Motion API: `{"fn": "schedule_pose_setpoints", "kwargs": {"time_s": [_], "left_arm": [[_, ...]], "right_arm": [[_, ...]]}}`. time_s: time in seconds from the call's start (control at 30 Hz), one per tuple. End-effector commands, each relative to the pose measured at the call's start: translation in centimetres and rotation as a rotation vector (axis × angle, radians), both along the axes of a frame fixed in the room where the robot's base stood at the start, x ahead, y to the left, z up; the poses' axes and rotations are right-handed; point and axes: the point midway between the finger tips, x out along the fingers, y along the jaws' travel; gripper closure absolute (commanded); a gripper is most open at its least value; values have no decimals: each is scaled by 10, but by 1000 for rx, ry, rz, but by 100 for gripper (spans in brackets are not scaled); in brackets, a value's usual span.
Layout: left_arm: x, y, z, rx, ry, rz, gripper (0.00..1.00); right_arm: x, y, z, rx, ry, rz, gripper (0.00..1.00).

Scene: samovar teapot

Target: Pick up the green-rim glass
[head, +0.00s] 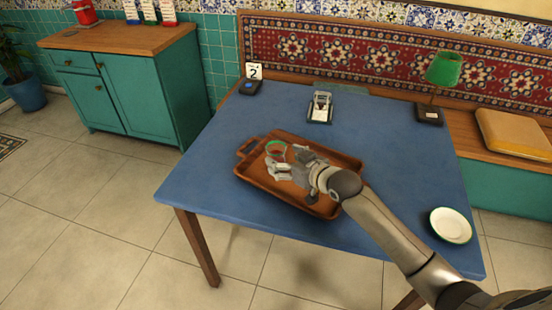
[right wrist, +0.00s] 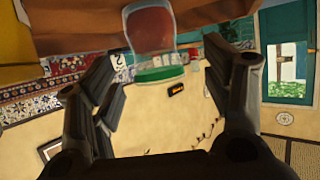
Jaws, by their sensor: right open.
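The green-rim glass (head: 276,148) is a clear glass in the left part of the brown wooden tray (head: 325,214) on the blue table. My right gripper (head: 277,162) is over the tray, close to the glass and partly covering it. In the right wrist view, the glass (right wrist: 151,32) shows upside down with its green rim (right wrist: 160,74) between my two open fingers (right wrist: 165,95). The fingers look apart from the glass, one on each side. Whether they touch it is hard to tell. My left gripper is not in view.
The tray's raised rim surrounds the glass. The table's left side is clear.

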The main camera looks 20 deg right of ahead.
Motion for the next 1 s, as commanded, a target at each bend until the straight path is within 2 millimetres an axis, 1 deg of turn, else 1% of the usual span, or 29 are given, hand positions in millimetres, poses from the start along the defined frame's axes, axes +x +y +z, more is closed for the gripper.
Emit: {"fn": "schedule_pose_setpoints", "kwargs": {"time_s": [0.17,0.37,0.5,0.63,0.87,1.0], "left_arm": [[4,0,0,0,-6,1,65],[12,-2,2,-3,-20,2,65],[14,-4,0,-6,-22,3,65],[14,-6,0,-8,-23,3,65],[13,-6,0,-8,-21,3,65],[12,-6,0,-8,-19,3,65]], "right_arm": [[10,2,-3,-1,0,-1,28],[36,7,-4,0,-1,0,28],[50,11,-11,0,1,0,28],[56,13,-14,-2,-1,1,28],[56,13,-14,-2,-1,1,28],[56,13,-14,-2,-1,1,46]]}}
